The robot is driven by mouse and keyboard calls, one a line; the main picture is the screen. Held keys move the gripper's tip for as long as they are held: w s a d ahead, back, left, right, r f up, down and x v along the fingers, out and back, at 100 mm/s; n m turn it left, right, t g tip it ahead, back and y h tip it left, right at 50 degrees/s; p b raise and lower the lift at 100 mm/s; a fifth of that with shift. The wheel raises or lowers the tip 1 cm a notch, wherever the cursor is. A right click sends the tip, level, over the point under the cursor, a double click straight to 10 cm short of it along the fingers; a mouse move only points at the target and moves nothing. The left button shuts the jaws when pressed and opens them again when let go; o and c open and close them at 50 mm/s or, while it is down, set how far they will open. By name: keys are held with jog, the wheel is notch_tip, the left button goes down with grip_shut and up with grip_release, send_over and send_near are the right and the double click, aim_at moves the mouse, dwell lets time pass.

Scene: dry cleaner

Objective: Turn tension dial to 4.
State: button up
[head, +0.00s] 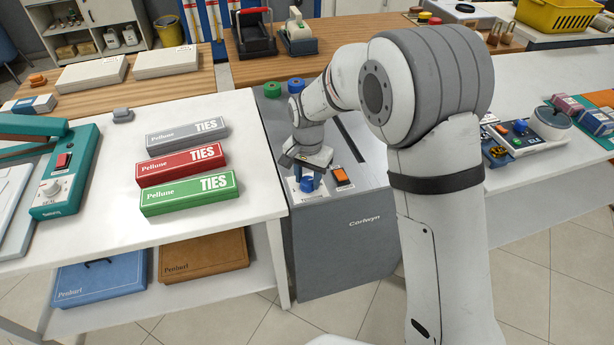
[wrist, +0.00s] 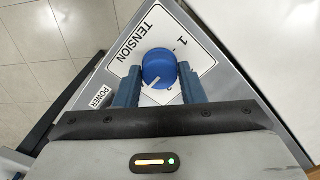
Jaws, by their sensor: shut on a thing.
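The blue tension dial (wrist: 159,66) sits on a white plate marked TENSION (wrist: 140,33) in the wrist view. In the head view the dial (head: 307,184) shows on the front of the grey Corfwyn machine (head: 345,250). My gripper (wrist: 159,88) reaches onto the dial from above, one blue finger on each side, and is shut on it. It also shows in the head view (head: 306,178). The dial's white pointer mark points down and left in the wrist view. A 1 is readable near the dial; the other numbers are hidden or too small to read.
An orange switch (head: 341,175) is close to the right of the dial. Green (head: 272,90) and blue (head: 296,86) round items stand behind on the machine. Tie boxes (head: 188,192) lie on the white table to the left.

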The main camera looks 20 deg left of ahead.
aim_at(308, 181)
jog(key=shift+s+f, duration=0.2)
jog(key=shift+s, duration=0.05)
dwell(0.3)
jog(key=o, duration=1)
jog(key=shift+w+r, duration=0.1)
jog(key=shift+r, duration=3.95)
jog(key=shift+d, duration=0.1)
